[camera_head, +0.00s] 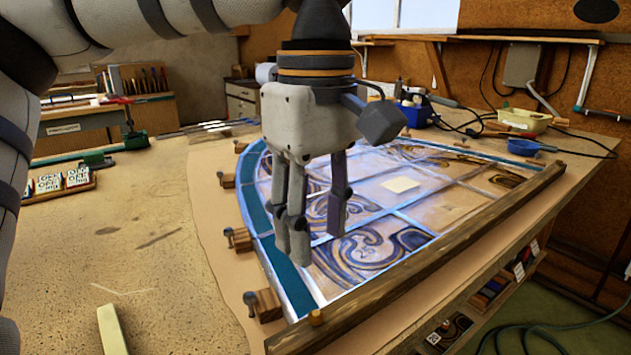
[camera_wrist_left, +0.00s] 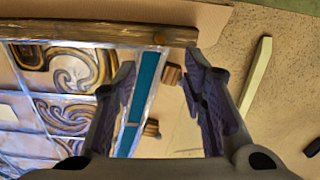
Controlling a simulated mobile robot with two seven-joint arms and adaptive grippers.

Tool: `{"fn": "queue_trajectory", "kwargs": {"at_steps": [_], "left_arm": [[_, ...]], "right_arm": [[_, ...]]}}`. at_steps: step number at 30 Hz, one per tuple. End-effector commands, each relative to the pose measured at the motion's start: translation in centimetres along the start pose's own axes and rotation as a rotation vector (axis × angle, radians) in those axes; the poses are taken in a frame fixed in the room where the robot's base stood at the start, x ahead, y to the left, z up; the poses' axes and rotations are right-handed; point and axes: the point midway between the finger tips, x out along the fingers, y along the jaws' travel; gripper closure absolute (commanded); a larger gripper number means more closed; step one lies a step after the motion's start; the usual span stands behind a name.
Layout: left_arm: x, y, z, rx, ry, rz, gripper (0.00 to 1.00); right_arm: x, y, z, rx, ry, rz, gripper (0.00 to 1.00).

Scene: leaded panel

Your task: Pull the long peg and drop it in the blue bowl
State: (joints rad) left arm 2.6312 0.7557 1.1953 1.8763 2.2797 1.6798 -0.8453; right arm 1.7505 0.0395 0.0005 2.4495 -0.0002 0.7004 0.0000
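A round orange-brown wooden peg top (camera_head: 316,317) stands in the near end of the wooden bar along the leaded panel (camera_head: 405,243). It also shows in the left wrist view (camera_wrist_left: 160,38). How long it is cannot be seen. A small blue bowl (camera_head: 522,147) sits at the back right of the bench. My left gripper (camera_head: 313,238) points down over the panel's near left part, above and behind the peg top. In the left wrist view its fingers (camera_wrist_left: 160,75) are spread, with nothing held between them. My right gripper is not in view.
Wooden blocks with dark-headed pins (camera_head: 265,304) line the panel's curved left edge. A yellow-green tub (camera_head: 524,119) and a blue container (camera_head: 416,115) stand at the back. A pale strip (camera_head: 112,330) lies front left. The bench left of the panel is mostly clear.

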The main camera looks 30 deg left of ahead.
Motion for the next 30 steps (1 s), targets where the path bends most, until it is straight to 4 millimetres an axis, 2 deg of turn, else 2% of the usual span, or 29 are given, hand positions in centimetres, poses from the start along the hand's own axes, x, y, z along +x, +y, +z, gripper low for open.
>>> {"fn": "queue_trajectory", "kwargs": {"at_steps": [5,8,15,19,24,30], "left_arm": [[0.5,-0.1,0.1,0.003,-0.004,0.000,0.61],[2.4,-0.1,0.1,0.004,-0.004,-0.003,0.61],[8.3,-0.1,0.1,0.003,-0.003,-0.003,0.61],[10.6,-0.1,0.1,0.001,-0.003,-0.001,0.61],[11.9,-0.1,0.1,0.002,-0.003,0.001,0.61],[12.0,0.0,0.1,0.001,-0.003,0.002,0.61]], "right_arm": [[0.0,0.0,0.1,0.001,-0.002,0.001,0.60],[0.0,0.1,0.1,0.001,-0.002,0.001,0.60],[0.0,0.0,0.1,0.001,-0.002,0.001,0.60],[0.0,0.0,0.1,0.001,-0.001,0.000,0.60],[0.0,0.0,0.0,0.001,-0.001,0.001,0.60],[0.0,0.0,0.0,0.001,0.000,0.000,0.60]]}}
